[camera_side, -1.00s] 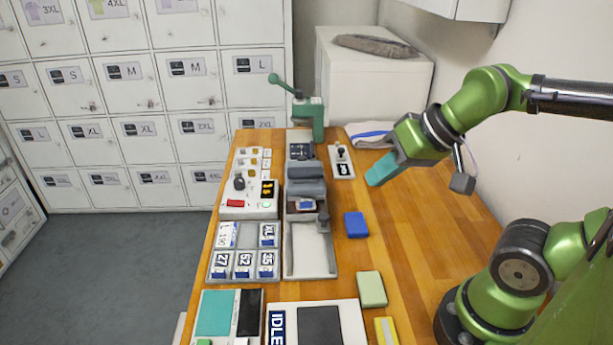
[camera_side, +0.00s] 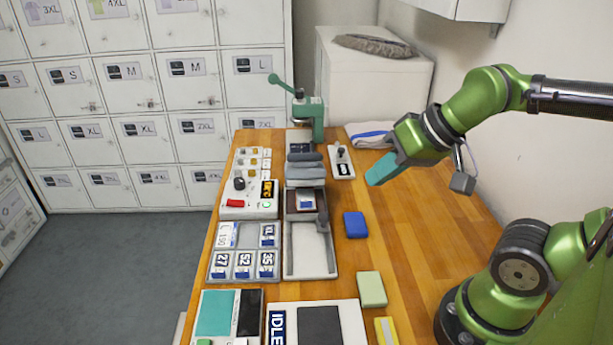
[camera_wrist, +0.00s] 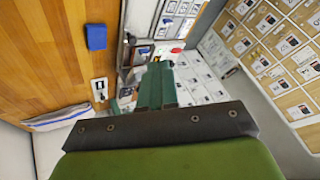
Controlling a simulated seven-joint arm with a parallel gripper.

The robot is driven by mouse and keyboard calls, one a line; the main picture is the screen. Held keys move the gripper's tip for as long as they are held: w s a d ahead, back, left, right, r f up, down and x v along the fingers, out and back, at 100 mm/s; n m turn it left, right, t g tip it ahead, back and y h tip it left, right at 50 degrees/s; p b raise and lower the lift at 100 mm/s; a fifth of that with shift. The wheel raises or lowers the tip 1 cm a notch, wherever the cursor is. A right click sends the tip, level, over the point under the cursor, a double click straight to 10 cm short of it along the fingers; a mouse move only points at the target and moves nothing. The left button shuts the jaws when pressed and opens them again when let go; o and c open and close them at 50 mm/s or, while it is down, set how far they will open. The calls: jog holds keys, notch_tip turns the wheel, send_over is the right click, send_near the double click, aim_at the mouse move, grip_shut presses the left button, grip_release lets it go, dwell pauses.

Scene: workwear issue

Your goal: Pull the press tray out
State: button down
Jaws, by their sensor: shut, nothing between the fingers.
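The heat press (camera_side: 305,168) stands on the wooden bench, its grey upper block raised. Beneath and in front of it lies the dark press tray (camera_side: 292,204) with a small white-and-blue label piece (camera_side: 305,201) on it. In front is an empty pale grey bed with a rim (camera_side: 310,272). My gripper (camera_side: 376,178) hangs over the bench right of the press, apart from the tray, with teal fingers shut and empty. The closed fingers also show in the wrist view (camera_wrist: 158,72).
A blue block (camera_side: 355,225) lies between the bed and my arm. A switch plate (camera_side: 342,161) sits beside the press. A control panel (camera_side: 250,208) with red button and a label rack (camera_side: 243,252) stand left. A green lever press (camera_side: 308,115) is behind. The right bench is largely clear.

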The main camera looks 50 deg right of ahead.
jog(key=c, duration=1.7)
grip_release()
jog(key=o, duration=0.3)
jog(key=shift+w+f+g, duration=0.1)
jog(key=shift+f+g, duration=0.2)
jog(key=shift+f, duration=0.15)
jog(key=shift+o, duration=1.4)
jog(key=w+d+f+m+g+h, duration=0.1)
jog(key=w+m+g, duration=0.3)
jog(key=w, duration=0.5)
jog(key=shift+w+d+f+m, duration=0.35)
jog(key=shift+d+f+m, duration=0.05)
jog(key=shift+d+f, duration=0.15)
jog(key=m+g+h, duration=0.1)
jog(key=m+g, duration=0.2)
jog(key=m, duration=0.6)
send_over(324, 216)
notch_tip(324, 216, down, 17)
jog(key=shift+w+d+r, duration=0.1)
jog(key=shift+d+r, duration=0.05)
jog(key=shift+c, duration=0.2)
grip_shut()
